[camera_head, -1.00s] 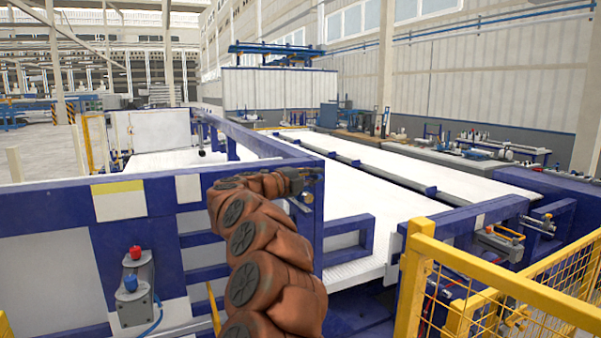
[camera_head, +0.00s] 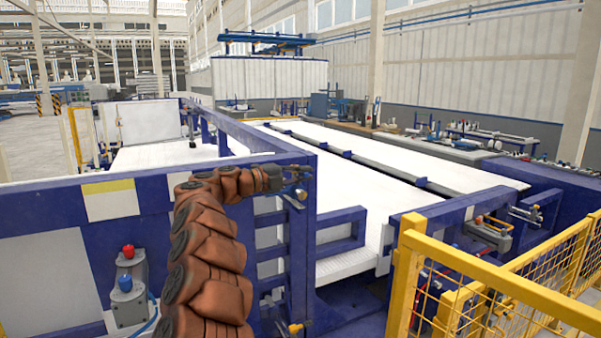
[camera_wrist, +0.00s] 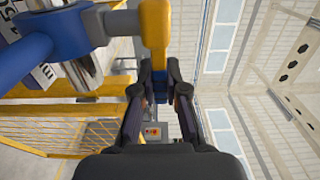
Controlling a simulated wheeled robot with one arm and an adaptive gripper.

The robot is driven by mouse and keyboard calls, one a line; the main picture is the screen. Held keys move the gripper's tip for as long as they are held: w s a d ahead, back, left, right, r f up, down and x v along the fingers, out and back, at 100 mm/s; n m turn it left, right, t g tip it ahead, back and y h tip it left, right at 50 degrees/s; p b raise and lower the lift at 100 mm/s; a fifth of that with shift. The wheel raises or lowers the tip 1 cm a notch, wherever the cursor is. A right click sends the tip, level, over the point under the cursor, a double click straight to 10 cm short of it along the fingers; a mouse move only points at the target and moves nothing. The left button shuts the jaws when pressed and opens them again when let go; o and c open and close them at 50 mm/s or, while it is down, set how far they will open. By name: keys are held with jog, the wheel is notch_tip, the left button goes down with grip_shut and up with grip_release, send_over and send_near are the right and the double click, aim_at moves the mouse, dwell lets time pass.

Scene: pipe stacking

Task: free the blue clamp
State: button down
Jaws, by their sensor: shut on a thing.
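The blue clamp (camera_wrist: 62,38) fills the upper left of the wrist view, with a rounded blue body and a bare metal rod under it. A yellow lever (camera_wrist: 155,25) comes down at its right side. My gripper (camera_wrist: 158,76) is shut on the lower end of this lever, one dark finger on each side. In the head view my gripper (camera_head: 284,178) is at the top of the blue frame's near upright. The clamp is small there and its details are hard to make out. Part of the lever's end is hidden between the fingers.
A yellow mesh fence (camera_head: 480,285) stands at the front right. A white conveyor bed (camera_head: 360,205) runs back behind the blue frame (camera_head: 300,255). A box with a red button (camera_head: 128,285) sits left of my arm. Open air lies right of my gripper.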

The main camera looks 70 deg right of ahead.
dwell(0.6)
jog(key=c, duration=1.2)
grip_release()
jog(key=shift+w+a, duration=0.1)
jog(key=v, duration=1.1)
jog(key=shift+w+a, duration=0.25)
